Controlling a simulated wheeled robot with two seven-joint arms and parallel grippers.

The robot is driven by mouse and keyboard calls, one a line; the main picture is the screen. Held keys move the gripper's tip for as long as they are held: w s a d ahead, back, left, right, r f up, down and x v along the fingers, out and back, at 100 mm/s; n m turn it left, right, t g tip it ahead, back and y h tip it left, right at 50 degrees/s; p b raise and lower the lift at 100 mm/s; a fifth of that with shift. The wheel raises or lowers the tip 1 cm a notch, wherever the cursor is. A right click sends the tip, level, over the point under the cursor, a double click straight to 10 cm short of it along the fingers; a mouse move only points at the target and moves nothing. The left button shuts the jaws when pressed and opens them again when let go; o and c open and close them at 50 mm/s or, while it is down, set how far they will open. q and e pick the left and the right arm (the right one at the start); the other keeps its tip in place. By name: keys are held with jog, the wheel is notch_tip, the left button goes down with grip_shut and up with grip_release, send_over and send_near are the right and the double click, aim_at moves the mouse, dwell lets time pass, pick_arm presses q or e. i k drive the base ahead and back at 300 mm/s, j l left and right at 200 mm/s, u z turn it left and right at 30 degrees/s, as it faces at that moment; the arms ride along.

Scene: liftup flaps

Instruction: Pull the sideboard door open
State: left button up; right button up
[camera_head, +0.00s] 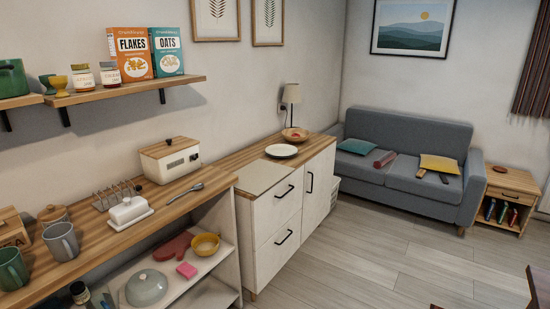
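The sideboard (260,228) stands against the wall in the middle of the head view, white with a wooden top. Its left part has two stacked drawer fronts with black handles. Its right part has a white door (321,192) with a vertical black handle (309,182) near the door's left edge. The door looks shut, flush with the front. Neither of my grippers shows in the head view, so I cannot see what they hold.
A wooden-topped shelf unit (110,245) with kitchenware stands at the left. A plate (281,151), bowl (295,135) and lamp (291,95) are on the sideboard. A grey sofa (405,135) is at the back. The wooden floor (370,250) before the sideboard is clear.

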aim_at(319, 170)
jog(key=i+l+z, duration=0.1)
jog(key=i+z, duration=0.55)
jog(key=i+j+z, duration=0.1)
jog(key=i+z, duration=0.25)
jog(key=i+l+u, duration=0.1)
jog(key=i, duration=0.3)
jog(key=i+l+u, duration=0.1)
jog(key=i, duration=0.3)
jog(key=i+l+u, duration=0.1)
jog(key=i, duration=0.3)
